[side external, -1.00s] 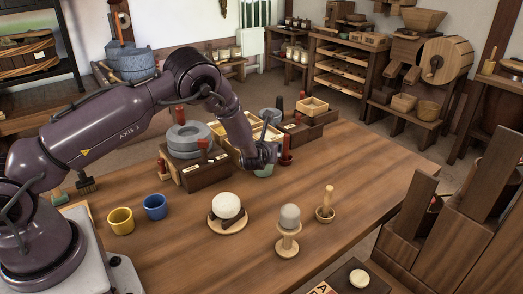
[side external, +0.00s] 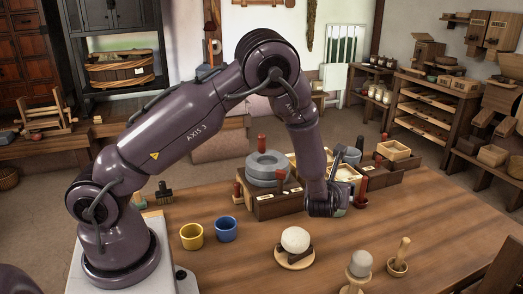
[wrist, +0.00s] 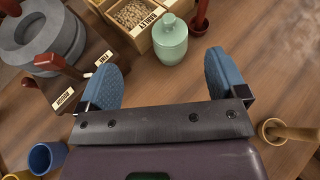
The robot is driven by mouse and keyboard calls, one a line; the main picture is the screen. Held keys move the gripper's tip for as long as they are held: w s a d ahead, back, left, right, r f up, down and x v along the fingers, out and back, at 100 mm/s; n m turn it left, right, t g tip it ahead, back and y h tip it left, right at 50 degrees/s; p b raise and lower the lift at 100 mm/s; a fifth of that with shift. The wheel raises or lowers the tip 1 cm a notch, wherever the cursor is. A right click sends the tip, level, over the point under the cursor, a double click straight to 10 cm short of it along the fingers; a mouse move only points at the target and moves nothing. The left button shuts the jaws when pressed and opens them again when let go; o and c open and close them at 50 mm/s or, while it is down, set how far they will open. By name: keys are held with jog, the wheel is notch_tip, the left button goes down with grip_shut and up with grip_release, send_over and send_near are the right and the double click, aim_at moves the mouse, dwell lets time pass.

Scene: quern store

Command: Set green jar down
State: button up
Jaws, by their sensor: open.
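The green jar (wrist: 170,45) is pale green with a narrow neck and stands upright on the table, close to a wooden box of grain, in the wrist view. My gripper (wrist: 165,57) is open, its two blue pads set wide to the left and right of the jar's lower end with clear gaps on both sides. Nothing is held. In the side view my gripper (side external: 324,208) is low over the table, in front of the boxes. It hides most or all of the jar there.
Grey stone rings (side external: 266,166) sit on a labelled dark box with red pegs. A yellow cup (side external: 191,238), a blue cup (side external: 226,230), a white ball on a wooden stand (side external: 295,240) and a small mortar with pestle (side external: 398,266) stand nearer. Bare table lies between.

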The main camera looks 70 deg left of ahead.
jog(key=s+a+r+n+g, duration=0.3)
jog(key=s+r+n+g, duration=0.3)
jog(key=s+r+n, duration=0.75)
jog(key=s+d+r+n+t+h, duration=0.2)
jog(key=s+d+r+n+h, duration=0.6)
jog(key=s+d+n+h, duration=0.2)
jog(key=shift+s+d+r+n, duration=0.3)
jog(key=shift+s+d+n, duration=0.7)
jog(key=shift+s, duration=0.8)
jog(key=shift+a, duration=0.1)
